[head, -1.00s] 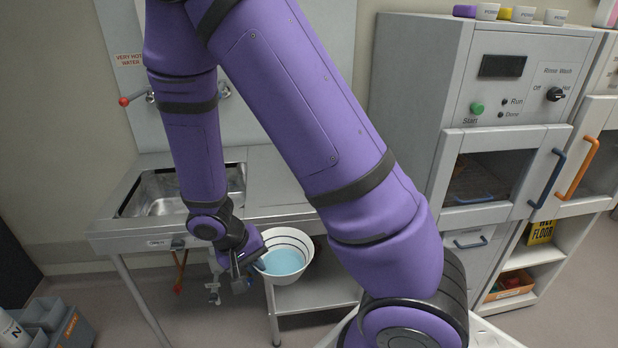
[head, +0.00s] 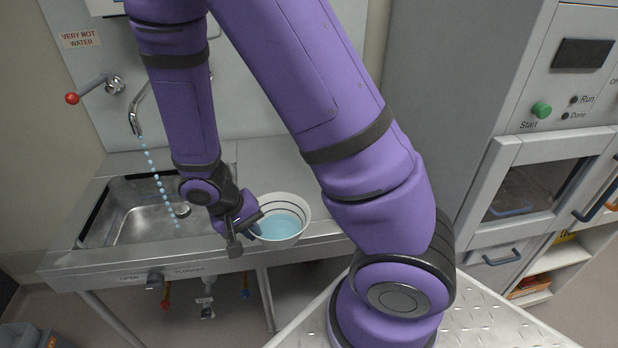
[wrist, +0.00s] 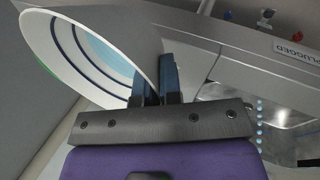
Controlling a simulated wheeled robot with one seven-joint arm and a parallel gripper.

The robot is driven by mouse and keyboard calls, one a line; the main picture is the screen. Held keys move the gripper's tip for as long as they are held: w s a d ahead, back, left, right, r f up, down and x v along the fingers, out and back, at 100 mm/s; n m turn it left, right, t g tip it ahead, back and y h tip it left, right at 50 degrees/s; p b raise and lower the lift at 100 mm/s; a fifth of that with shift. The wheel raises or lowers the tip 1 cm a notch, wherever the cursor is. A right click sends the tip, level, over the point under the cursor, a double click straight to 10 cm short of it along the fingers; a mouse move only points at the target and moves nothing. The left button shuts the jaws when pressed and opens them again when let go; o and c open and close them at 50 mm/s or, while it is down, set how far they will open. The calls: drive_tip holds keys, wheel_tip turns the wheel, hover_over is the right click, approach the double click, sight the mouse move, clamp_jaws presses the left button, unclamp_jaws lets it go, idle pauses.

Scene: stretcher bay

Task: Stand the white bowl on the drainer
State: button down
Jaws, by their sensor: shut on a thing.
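The white bowl (head: 291,206) has dark rings inside and pale blue liquid in it. My gripper (head: 246,222) is shut on the near left part of its rim and holds it near the front edge of the steel sink bench. In the wrist view the bowl (wrist: 75,60) fills the upper left, its rim between the fingers of my gripper (wrist: 156,82). The drainer (head: 215,246) seems to be the flat steel beside the basin, partly hidden by my arm; I cannot tell for sure.
The sink basin (head: 140,217) is left of my arm. A tap (head: 136,122) drips a line of blue drops into it. A red-knobbed lever (head: 88,92) is on the wall. A washer cabinet (head: 500,190) stands at the right.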

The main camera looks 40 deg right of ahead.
drive_tip(key=w+d, duration=0.3)
drive_tip(key=d, duration=0.1)
drive_tip(key=w+d+f, duration=0.1)
drive_tip(key=w+d, duration=0.7)
drive_tip(key=shift+d+f, duration=0.25)
drive_tip(key=shift+f, duration=1.75)
drive_tip(key=shift+a+f, duration=0.1)
drive_tip(key=shift+f, duration=0.1)
drive_tip(key=c, duration=1.3)
unclamp_jaws()
drive_tip(key=shift+r, duration=0.1)
